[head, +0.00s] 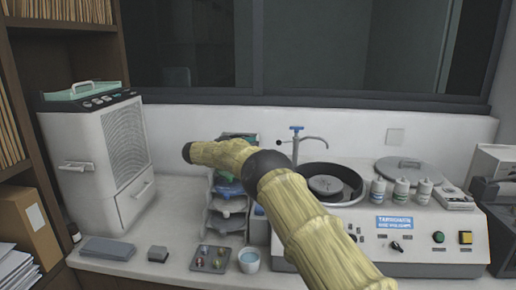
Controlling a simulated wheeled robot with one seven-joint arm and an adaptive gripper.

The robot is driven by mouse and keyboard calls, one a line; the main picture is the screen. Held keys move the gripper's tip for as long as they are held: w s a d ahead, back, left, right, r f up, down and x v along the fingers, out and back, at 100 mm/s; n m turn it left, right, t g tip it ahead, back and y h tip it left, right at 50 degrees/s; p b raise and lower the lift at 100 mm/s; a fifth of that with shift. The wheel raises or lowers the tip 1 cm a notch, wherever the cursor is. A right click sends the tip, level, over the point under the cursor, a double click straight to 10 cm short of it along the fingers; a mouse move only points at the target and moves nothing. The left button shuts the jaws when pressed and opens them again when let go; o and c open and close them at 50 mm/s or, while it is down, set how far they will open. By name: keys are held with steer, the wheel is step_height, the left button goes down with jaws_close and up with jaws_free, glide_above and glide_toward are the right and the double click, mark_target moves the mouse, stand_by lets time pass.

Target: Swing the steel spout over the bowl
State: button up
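The thin steel spout (314,138) rises behind the machine, beside a post with a blue tap handle (297,128). It curves to the right, and its end shows just above the back rim of the bowl in the picture; I cannot tell whether it is over the bowl or behind it. The dark round bowl (356,181) is set in the machine's top and holds a grey disc (326,185). My yellowish arm crosses in front of the machine's left part and bends left at a dark joint. I cannot make out my gripper.
The white machine (458,250) carries several small bottles (401,191) and a grey round lid (409,167) right of the bowl. A white cup (249,261), a small tray (211,259) and stacked trays (227,224) stand left. A white cabinet unit (100,160) stands far left.

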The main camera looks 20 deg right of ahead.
steer(key=r+n+t+h+b, duration=0.1)
steer(key=r+n+t, duration=0.1)
steer(key=n+t, duration=0.1)
steer(key=w+r+n+t+h+b, duration=0.1)
steer(key=r+n+t+b, duration=0.1)
steer(key=t, duration=0.3)
steer(key=w+r+n+t+h+b, duration=0.1)
steer(key=r+n+t, duration=0.3)
steer(key=n, duration=0.1)
steer(key=shift+a+r+b, duration=0.15)
steer(key=shift+a+b, duration=0.05)
steer(key=shift+b, duration=0.1)
jaws_close()
steer(key=s+d+f+n+t+y+b, duration=0.2)
steer(key=s+n+y, duration=0.4)
steer(key=n, duration=0.3)
steer(key=s+d+f+n+t+y+b, duration=0.3)
steer(key=s+d+f+n+y, duration=0.2)
steer(key=s+f+n+y, duration=0.1)
steer(key=s+d+f+n+t+y+b, duration=0.3)
steer(key=s+n+y, duration=0.5)
steer(key=n, duration=0.5)
steer(key=shift+d+f+y, duration=0.5)
steer(key=shift+f+y, duration=0.05)
steer(key=shift+y, duration=0.05)
steer(key=w+r+p, duration=0.2)
steer(key=w+p, duration=0.1)
steer(key=w, duration=1)
steer(key=shift+w+r, duration=0.3)
steer(key=shift+w, duration=0.1)
